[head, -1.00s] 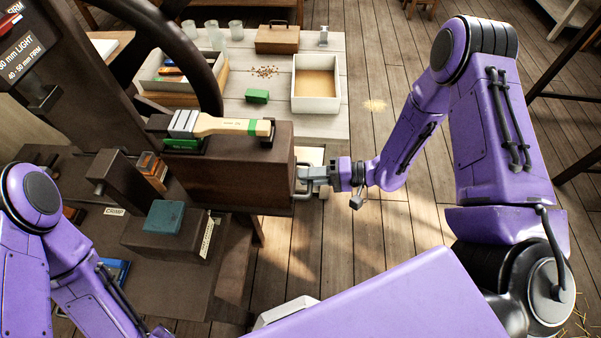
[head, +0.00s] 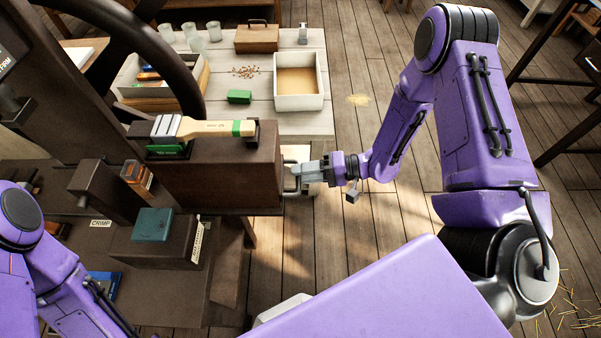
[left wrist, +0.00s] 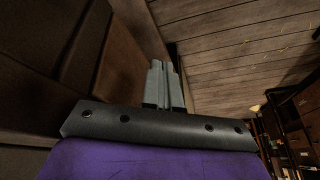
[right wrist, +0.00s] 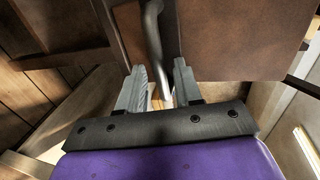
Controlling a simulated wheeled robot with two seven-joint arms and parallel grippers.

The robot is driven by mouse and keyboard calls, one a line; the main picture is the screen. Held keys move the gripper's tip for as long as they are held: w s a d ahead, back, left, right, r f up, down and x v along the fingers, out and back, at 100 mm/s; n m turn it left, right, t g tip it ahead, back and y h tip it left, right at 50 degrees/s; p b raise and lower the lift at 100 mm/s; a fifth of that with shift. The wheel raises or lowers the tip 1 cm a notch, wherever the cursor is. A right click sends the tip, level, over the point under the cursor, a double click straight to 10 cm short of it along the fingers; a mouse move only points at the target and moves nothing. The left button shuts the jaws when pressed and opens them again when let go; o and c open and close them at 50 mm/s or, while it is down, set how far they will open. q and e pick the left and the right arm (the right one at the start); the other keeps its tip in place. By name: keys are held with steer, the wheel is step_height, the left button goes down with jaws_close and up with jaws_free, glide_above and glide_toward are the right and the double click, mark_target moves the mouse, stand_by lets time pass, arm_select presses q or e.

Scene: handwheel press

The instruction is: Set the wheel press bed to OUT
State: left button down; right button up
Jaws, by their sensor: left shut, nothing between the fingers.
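The wheel press bed (head: 220,182) is a dark brown block below the large dark handwheel (head: 190,75). A bent metal handle (right wrist: 153,32) is on the bed's right end. My right gripper (head: 296,170) is at this handle. In the right wrist view its fingers (right wrist: 160,72) are apart, one on each side of the bar, with a small gap visible. My left gripper (left wrist: 165,72) shows in the left wrist view, shut and empty beside a dark brown surface. It is hidden in the head view. No OUT marking is readable.
A teal block (head: 153,224) and a CRIMP label (head: 101,223) are in front. A table (head: 350,120) with trays stands behind. Floor right of the bed is open.

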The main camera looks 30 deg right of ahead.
steer(key=b+v, duration=0.1)
steer(key=v, duration=0.8)
steer(key=shift+s+d, duration=0.25)
steer(key=shift+d, duration=0.1)
steer(key=shift+f, duration=0.1)
